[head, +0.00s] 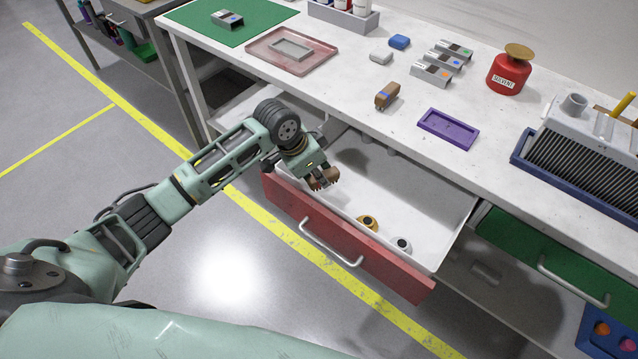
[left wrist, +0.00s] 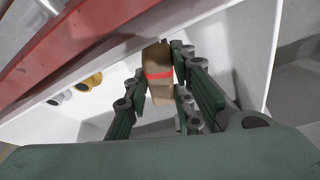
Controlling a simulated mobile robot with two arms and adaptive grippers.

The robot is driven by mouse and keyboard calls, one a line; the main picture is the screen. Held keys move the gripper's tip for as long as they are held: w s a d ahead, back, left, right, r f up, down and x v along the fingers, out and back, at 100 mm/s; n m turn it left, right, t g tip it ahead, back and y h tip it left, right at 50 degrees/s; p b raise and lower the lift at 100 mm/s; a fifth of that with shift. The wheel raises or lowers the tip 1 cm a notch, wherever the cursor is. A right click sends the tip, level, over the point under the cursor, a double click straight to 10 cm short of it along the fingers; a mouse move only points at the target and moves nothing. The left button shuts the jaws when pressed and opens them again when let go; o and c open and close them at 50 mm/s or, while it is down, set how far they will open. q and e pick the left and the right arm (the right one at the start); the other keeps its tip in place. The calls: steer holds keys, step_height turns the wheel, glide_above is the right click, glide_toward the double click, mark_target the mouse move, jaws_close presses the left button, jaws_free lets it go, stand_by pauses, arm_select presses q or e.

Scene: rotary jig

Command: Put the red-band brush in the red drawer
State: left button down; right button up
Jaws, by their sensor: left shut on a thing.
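My left gripper (head: 322,176) is over the open red drawer (head: 350,238), near its left side. The drawer has a red front, a grey bar handle and a white inside. The gripper is shut on the red-band brush (left wrist: 158,82), a brown block with a red band. In the left wrist view the brush is between the fingers (left wrist: 162,97), above the white drawer floor. In the head view only a bit of brown shows at the fingertips, and the band is hidden. My right gripper is in neither view.
An orange ring-like part (head: 367,222) and a white one (head: 402,245) lie in the red drawer near its front. A brown brush with a blue band (head: 387,95), a purple tray (head: 448,129) and a red solvent can (head: 509,72) are on the bench. A green-fronted drawer (head: 545,262) is at right.

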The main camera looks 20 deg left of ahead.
mark_target(319, 185)
arm_select(q)
step_height(319, 185, down, 4)
steer(key=shift+f, duration=0.1)
stand_by(0.4)
steer(key=c, duration=1.5)
jaws_free()
steer(key=shift+a+f, duration=0.1)
steer(key=shift+r, duration=0.2)
steer(key=v, duration=1.2)
steer(key=shift+s+p, duration=0.1)
steer(key=shift+p, duration=0.3)
